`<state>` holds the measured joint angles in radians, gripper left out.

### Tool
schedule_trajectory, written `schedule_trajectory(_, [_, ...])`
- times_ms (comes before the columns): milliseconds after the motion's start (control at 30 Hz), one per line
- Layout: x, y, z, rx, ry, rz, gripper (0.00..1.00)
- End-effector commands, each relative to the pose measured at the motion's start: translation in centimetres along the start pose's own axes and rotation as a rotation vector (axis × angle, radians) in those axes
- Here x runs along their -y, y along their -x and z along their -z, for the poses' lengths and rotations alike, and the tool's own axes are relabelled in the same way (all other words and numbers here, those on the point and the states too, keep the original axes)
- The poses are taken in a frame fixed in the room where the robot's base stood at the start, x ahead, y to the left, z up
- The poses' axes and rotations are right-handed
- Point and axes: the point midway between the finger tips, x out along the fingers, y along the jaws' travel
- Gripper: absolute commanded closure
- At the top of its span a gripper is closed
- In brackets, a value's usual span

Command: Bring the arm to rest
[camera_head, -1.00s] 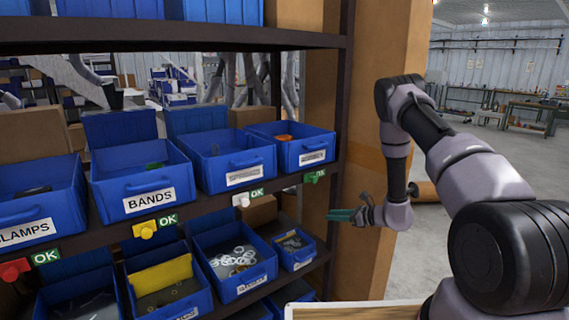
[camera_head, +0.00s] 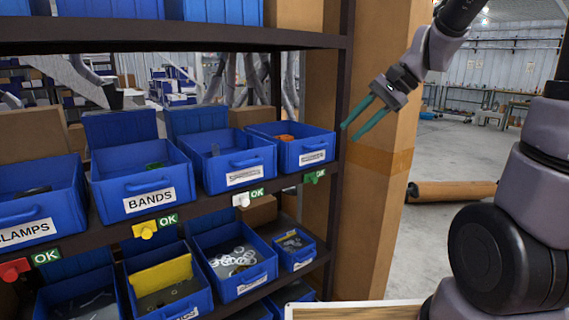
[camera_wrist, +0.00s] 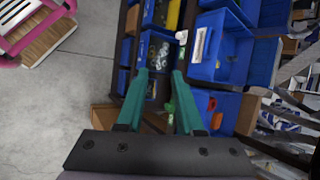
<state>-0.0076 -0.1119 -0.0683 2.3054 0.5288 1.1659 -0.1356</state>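My gripper (camera_head: 357,119) is raised in front of the brown post at the right end of the shelf, in the head view. Its two teal fingers point down and to the left. They are spread apart with nothing between them. In the wrist view my gripper (camera_wrist: 157,88) also shows open and empty, with blue bins and a green tag beyond the fingertips. My arm comes down from the upper right; part of it lies outside the head view.
A shelf holds blue bins, among them the BANDS bin (camera_head: 143,178) and a bin with orange parts (camera_head: 292,146). A brown post (camera_head: 375,220) stands at its right end. A brown cylinder (camera_head: 452,191) lies on the floor. Open floor (camera_head: 440,240) is at right.

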Motion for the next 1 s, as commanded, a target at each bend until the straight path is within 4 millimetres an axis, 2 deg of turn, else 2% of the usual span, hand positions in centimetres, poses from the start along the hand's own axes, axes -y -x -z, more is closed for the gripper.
schedule_trajectory(33, [-0.7, 1.5, -1.2, -0.055, 0.066, -0.016, 0.64])
schedule_trajectory(100, [-1.9, 3.3, -2.3, -0.132, 0.149, -0.045, 0.64])
schedule_trajectory(300, [-5.1, 7.8, -4.7, -0.368, 0.371, -0.122, 0.64])
schedule_trajectory(500, [-7.2, 10.9, -5.8, -0.55, 0.516, -0.173, 0.64])
schedule_trajectory(667, [-7.9, 11.8, -6.1, -0.607, 0.558, -0.19, 0.64])
schedule_trajectory(1000, [-7.9, 11.9, -6.1, -0.61, 0.56, -0.191, 0.64])
